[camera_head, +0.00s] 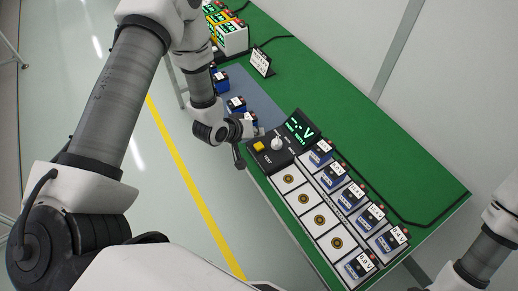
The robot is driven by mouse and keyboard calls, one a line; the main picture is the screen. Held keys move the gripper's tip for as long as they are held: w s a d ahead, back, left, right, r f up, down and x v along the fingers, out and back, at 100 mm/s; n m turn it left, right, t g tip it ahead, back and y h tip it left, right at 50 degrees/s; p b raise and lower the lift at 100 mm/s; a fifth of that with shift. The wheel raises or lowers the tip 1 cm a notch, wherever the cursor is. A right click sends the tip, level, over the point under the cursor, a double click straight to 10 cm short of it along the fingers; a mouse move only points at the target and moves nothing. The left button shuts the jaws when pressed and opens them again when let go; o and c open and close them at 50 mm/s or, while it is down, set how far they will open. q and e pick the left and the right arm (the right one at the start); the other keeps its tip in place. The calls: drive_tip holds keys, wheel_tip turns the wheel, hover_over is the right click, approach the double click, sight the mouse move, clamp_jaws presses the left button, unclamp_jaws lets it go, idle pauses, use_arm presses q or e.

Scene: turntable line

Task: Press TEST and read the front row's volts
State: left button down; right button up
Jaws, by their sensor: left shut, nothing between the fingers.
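A dark tester panel (270,160) stands on the green table. It has a yellow button (258,146), a round pale knob (277,144) and the word TEST printed near the button. Its display (300,126) glows green and seems to show dashes and a V, with a small line too fine to read. My left gripper (256,131) is shut and empty beside the panel, close to the button; contact cannot be told. White test tray (309,210): the near row shows several bare round pads and one blue battery (356,266) at its bottom end. My right gripper is out of frame.
Several tagged blue batteries (356,194) fill the tray's far row. More blue batteries (236,104) stand on a grey-blue mat (262,98) behind my left wrist. A small sign (260,62) and a lit unit (230,38) stand farther back.

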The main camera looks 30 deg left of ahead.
sight(257, 146)
use_arm(q)
wheel_tip(257, 146, down, 3)
drive_tip(key=shift+f+b, duration=0.1)
drive_tip(key=shift+b, duration=0.75)
drive_tip(key=shift+f, duration=0.25)
idle(0.4)
drive_tip(key=shift+f+b, duration=0.4)
drive_tip(key=shift+b, duration=0.2)
drive_tip(key=shift+f+b, duration=0.4)
drive_tip(key=shift+r, duration=0.1)
idle(0.5)
drive_tip(key=shift+r+p, duration=0.6)
drive_tip(key=shift+r, duration=0.2)
